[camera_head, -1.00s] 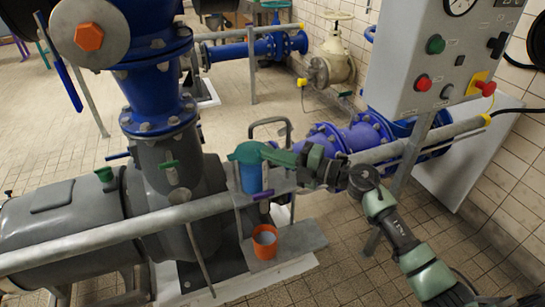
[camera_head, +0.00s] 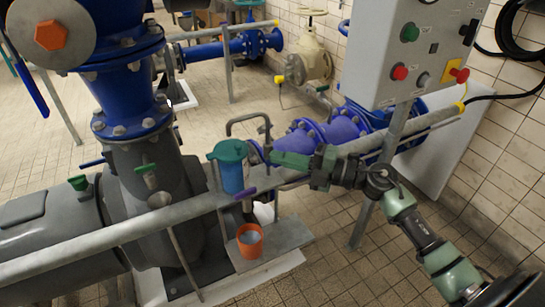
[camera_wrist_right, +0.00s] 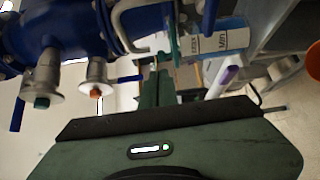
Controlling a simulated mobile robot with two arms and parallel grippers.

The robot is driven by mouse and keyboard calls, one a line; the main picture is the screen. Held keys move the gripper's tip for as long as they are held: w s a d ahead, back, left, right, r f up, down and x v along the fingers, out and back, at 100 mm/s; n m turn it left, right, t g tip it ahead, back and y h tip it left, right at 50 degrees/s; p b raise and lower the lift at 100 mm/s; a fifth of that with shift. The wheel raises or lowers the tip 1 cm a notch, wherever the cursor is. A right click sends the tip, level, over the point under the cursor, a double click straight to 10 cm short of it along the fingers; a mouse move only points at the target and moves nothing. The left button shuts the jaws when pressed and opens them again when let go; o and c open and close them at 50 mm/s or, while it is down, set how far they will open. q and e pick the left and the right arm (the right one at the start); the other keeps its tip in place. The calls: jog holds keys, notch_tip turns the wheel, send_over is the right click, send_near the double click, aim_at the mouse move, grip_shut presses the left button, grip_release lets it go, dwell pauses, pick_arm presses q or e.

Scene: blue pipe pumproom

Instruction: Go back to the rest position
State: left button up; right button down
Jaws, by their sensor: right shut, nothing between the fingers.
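My right gripper (camera_head: 272,157) is shut and empty, just right of a blue canister (camera_head: 232,178) with a teal lid (camera_head: 228,150). A small gap seems to show between the fingertips and the lid. My right arm comes in from the lower right, above the grey rail. In the right wrist view the closed green fingers (camera_wrist_right: 157,78) point toward blue pipework, and a labelled blue surface (camera_wrist_right: 222,38) lies to their right. My left gripper is not in view.
A grey rail (camera_head: 110,234) crosses the front. An orange cup (camera_head: 250,241) stands on a metal shelf (camera_head: 285,235) below the canister. A grey control box (camera_head: 400,45) with buttons hangs above the arm. Tiled floor (camera_head: 330,220) is free below the arm.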

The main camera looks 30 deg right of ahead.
dwell(0.4)
